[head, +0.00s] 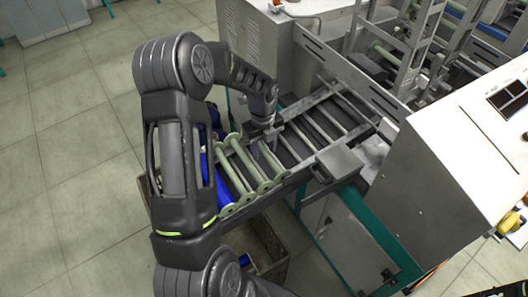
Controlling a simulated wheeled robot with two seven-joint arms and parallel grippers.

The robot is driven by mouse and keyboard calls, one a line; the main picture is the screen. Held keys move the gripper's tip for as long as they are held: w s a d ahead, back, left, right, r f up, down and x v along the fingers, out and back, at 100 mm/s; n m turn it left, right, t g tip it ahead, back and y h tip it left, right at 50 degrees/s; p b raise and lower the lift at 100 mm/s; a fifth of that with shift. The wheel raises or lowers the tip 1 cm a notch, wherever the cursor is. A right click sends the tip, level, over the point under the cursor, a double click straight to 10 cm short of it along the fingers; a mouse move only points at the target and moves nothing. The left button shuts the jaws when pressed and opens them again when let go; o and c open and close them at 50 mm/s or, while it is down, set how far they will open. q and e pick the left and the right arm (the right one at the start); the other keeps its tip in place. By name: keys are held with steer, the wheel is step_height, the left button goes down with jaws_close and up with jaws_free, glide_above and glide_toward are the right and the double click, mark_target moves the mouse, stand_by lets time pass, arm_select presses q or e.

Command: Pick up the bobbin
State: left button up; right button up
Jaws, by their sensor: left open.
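Several pale green bobbins (243,163) with round end flanges lie side by side at the near end of a sloping metal rack. My left gripper (264,136) points down over the far ends of these bobbins. It is open, and its fingertips are small in the head view. I cannot tell whether they touch a bobbin. My left arm covers the left side of the bobbins. My right gripper does not show.
A blue piece (228,176) shows beside the green bobbins, partly hidden. A brown crate (268,262) stands on the floor below. The winding machine (470,160) with its white housing fills the right side. Tiled floor (65,170) lies open at left.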

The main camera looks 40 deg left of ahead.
arm_select(q)
jaws_close()
stand_by(0.5)
